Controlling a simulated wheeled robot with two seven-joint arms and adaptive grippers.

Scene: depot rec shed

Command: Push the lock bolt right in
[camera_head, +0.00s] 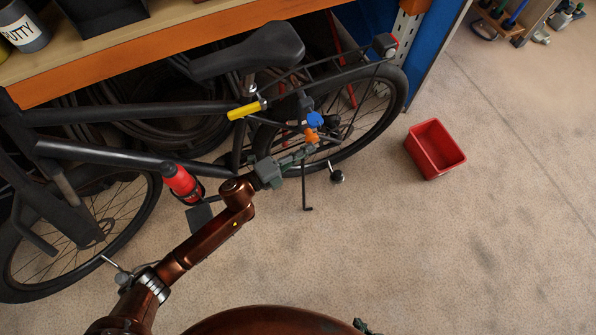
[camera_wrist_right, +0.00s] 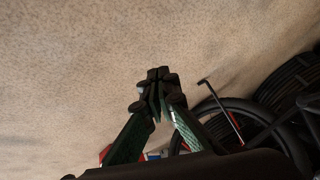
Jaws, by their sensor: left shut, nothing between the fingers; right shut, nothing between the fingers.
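A black bicycle (camera_head: 100,112) stands against the bench in the head view. By its rear wheel (camera_head: 385,110) are a blue knob-like part (camera_head: 315,119) and an orange part (camera_head: 312,135). These may belong to the lock, but which is the bolt, and how far in it sits, I cannot tell. My left gripper (camera_head: 304,153) is shut and empty, just below the orange part; whether they touch is unclear. My right gripper (camera_head: 362,326) shows only at the bottom edge, away from the bicycle. In the right wrist view (camera_wrist_right: 160,88) it is shut and empty.
A yellow cylinder (camera_head: 245,110) is near the seat (camera_head: 250,50). A red bottle (camera_head: 181,183) sits on the frame close to my left arm. A red bin (camera_head: 435,149) stands on the floor, right of the bicycle. A dark hooked rod (camera_head: 306,190) extends below the wheel.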

